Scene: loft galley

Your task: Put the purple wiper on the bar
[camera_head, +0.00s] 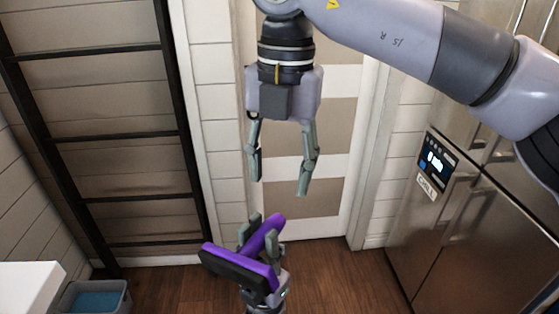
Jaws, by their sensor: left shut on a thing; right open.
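The purple wiper (228,261) is at the lower middle of the head view, with a purple handle and a dark edge along its head. My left gripper (258,228) is shut on the wiper and holds it up above the wooden floor, tilted. My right gripper (281,186) hangs above it, pointing down, open and empty, apart from the wiper. No bar that I can pick out for certain is in view.
A black ladder-like frame (118,140) stands against the wall at left. A grey bin with blue contents (95,299) and a white surface (27,286) are at lower left. A steel fridge (478,235) stands at right. A panelled door (335,170) is behind my grippers.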

